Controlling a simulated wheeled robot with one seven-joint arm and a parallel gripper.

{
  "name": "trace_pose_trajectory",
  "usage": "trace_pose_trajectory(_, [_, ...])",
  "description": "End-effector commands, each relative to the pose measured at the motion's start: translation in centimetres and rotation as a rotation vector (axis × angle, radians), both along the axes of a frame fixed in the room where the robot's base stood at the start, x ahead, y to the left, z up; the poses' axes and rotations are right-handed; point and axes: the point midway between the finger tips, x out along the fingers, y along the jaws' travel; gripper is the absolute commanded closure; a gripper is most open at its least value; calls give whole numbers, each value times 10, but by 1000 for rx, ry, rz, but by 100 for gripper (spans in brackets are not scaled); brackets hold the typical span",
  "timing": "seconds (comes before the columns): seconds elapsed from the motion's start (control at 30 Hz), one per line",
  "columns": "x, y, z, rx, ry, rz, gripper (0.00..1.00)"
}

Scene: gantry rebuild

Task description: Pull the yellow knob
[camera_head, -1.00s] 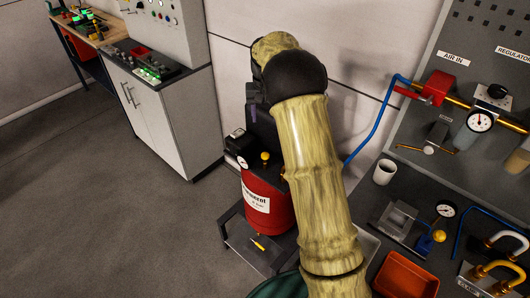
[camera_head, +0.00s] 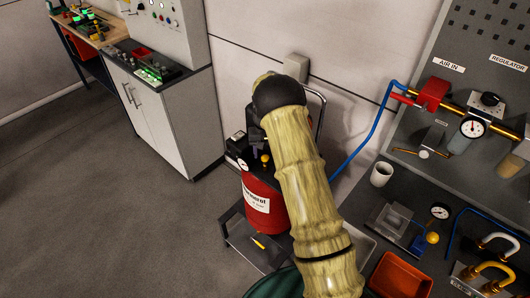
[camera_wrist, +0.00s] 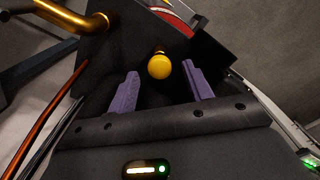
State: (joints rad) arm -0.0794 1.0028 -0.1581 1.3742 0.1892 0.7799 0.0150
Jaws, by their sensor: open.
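The yellow knob (camera_wrist: 159,67) is a small round ball in the wrist view, in front of a dark surface. It also shows in the head view (camera_head: 265,158), above the red tank (camera_head: 262,205) with a white label. My gripper (camera_wrist: 158,82) has two purple fingers spread apart. The knob appears between and just beyond the fingertips, with no finger seen touching it.
A black gauge box (camera_head: 236,141) sits left of the knob. A brass pipe (camera_wrist: 75,18) and cables lie at the upper left of the wrist view. A blue hose (camera_head: 362,142), a white cup (camera_head: 381,174) and an orange tray (camera_head: 402,275) are to the right. Open floor lies left.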

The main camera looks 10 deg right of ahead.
Motion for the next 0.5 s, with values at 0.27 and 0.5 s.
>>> trace_pose_trajectory(0.27, [0,0,-18,1,-1,-1,49])
trace_pose_trajectory(0.5, [0,0,-18,1,-1,-1,59])
